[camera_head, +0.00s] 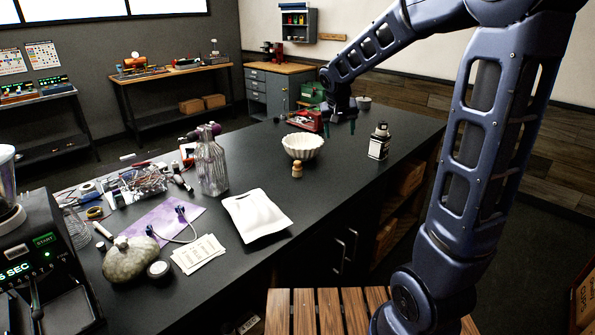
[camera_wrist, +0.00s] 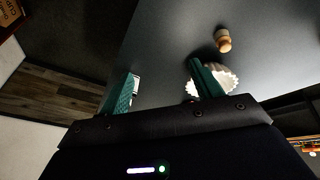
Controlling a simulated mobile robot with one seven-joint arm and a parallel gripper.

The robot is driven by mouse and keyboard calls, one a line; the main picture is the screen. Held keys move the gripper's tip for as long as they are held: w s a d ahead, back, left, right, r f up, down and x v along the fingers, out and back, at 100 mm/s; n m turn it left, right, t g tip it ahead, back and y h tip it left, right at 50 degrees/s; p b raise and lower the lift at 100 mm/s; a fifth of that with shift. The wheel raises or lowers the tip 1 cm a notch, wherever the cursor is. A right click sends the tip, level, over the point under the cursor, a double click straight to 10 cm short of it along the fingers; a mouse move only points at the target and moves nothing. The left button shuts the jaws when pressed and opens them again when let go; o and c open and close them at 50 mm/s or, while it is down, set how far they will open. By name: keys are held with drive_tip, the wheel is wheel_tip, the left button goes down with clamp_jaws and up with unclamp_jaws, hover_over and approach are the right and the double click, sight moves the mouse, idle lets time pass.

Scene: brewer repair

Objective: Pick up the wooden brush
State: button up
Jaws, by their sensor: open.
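The wooden brush (camera_head: 297,170) appears to be the small, light-wood, knob-shaped piece standing on the dark counter (camera_head: 335,185), just in front of the white fluted bowl (camera_head: 303,148). In the wrist view the same small wooden piece (camera_wrist: 223,42) lies beyond my fingertips, right of centre near the top. Its bristles are too small to make out. My gripper (camera_head: 340,122) is open and empty, with two teal fingers. It is above the counter, behind and to the right of the bowl and apart from the brush. The fingers also show in the wrist view (camera_wrist: 163,80), one overlapping the bowl.
A red toolbox (camera_head: 303,121) is behind the bowl. The counter right of the brush is clear.

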drive_tip(key=w+a+f, duration=0.6)
drive_tip(key=w+a, duration=0.1)
drive_tip(key=a, duration=0.2)
approach(296, 162)
drive_tip(key=shift+n+h, duration=0.3)
drive_tip(key=shift+n, duration=0.1)
drive_tip(key=x, duration=0.5)
drive_tip(key=shift+s+a+f, duration=0.25)
drive_tip(key=shift+a+f, duration=0.1)
drive_tip(key=shift+f, duration=0.2)
drive_tip(key=shift+t, duration=0.3)
drive_tip(key=shift+x, duration=2.65)
drive_tip(key=shift+w+d+r, duration=0.1)
drive_tip(key=shift+w+r, duration=0.05)
drive_tip(key=c, duration=1.1)
